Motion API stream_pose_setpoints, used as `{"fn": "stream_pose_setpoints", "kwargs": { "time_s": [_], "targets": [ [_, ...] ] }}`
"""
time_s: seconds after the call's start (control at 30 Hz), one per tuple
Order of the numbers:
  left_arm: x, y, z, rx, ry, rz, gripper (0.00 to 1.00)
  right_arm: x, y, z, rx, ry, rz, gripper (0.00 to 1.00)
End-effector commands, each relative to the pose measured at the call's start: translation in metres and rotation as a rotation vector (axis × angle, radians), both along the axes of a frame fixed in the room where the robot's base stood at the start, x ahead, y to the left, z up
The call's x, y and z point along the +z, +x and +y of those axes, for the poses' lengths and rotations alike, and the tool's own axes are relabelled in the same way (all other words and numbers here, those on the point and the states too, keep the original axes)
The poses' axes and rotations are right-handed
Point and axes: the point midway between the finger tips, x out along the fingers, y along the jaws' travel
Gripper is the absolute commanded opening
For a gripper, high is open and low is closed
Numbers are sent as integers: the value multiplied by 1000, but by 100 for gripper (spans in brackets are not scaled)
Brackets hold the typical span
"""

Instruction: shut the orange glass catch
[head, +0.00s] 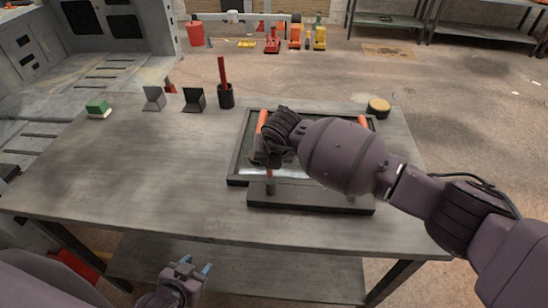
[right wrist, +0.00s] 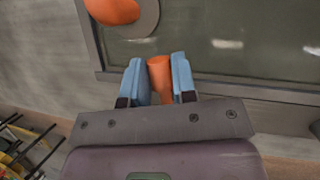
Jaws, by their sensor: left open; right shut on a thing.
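A dark frame with a glass pane (head: 240,160) lies on the grey bench, partly hidden by my right arm. Orange catches show at its upper left (head: 262,119) and upper right (head: 362,121). My right gripper is over the frame's left part; its fingertips are hidden in the head view. In the right wrist view, the right gripper (right wrist: 157,78) has its blue fingers shut on an orange catch part (right wrist: 160,76) at the frame's edge. Another orange piece (right wrist: 112,10) lies by a grey round plate. My left gripper (head: 196,265) is open and empty, below the bench's front edge.
A grey block (head: 310,200) is in front of the frame. A yellow-topped round tin (head: 378,106), a black cup with a red-handled tool (head: 226,97), two small angled plates (head: 153,98) and a green-and-white block (head: 97,107) stand along the back. The bench's left part is clear.

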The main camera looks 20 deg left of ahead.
Motion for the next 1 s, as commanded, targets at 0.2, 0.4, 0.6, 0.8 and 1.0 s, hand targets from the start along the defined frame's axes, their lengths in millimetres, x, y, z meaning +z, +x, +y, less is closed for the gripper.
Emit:
{"fn": "stream_pose_setpoints", "kwargs": {
  "time_s": [0.2,0.4,0.6,0.8,1.0],
  "targets": [
    [1,1,0,0,0,-3,49,0,1,-2,-7,-1,2,0],
    [2,4,0,-2,0,-8,49,0,1,-1,-5,-1,2,51],
    [3,6,-1,-2,0,-12,49,0,1,-1,-3,-1,1,51],
    [6,7,-1,-3,0,-15,49,8,-2,-3,-2,0,-1,51],
    [12,8,-1,-3,0,-20,49,37,-10,-12,-2,0,-3,51]
  ]
}}
